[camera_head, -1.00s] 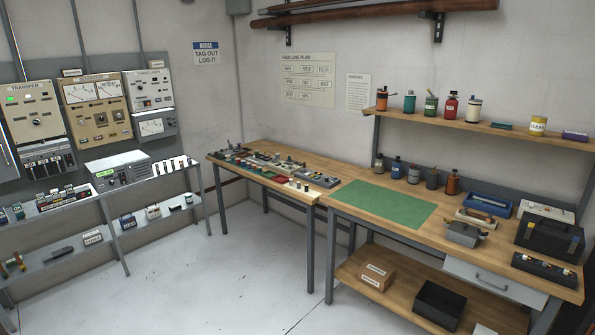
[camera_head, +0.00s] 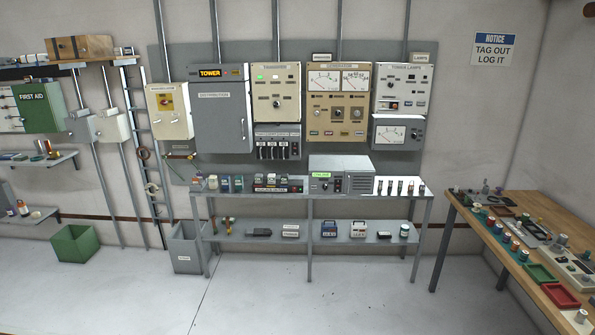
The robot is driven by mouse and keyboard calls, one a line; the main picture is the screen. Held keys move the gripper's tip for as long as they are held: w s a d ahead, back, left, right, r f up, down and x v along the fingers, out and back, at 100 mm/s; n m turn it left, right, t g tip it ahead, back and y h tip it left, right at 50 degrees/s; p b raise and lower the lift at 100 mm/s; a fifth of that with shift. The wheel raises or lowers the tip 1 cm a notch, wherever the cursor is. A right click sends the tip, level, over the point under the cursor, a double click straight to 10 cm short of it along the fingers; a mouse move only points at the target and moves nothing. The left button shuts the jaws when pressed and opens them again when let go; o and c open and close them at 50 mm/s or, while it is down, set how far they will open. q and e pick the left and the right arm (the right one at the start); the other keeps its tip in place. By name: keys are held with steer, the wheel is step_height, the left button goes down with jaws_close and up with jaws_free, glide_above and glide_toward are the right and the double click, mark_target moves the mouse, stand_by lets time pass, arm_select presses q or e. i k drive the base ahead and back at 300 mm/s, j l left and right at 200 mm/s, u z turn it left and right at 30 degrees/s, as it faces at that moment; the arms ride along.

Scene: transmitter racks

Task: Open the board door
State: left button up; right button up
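A tall grey cabinet (camera_head: 221,125), with a label that seems to read "DISTRIBUTION", hangs on the back wall, left of centre. Its front door looks shut. A small dark handle or latch (camera_head: 243,129) shows near the door's right edge. A black sign with "TOWER" in yellow (camera_head: 210,73) is at its top. It is the likely board, though nothing in view names it so. Neither of my grippers is in view.
A grey shelf bench (camera_head: 420,190) with small parts and a radio-like unit (camera_head: 341,178) stands below the panels. A grey bin (camera_head: 187,247) stands at its left end. A wooden table (camera_head: 462,222) is at the right. The floor (camera_head: 330,305) in front is clear.

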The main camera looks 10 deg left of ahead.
mark_target(221, 114)
steer(key=i+u, duration=0.15)
steer(key=i, duration=2)
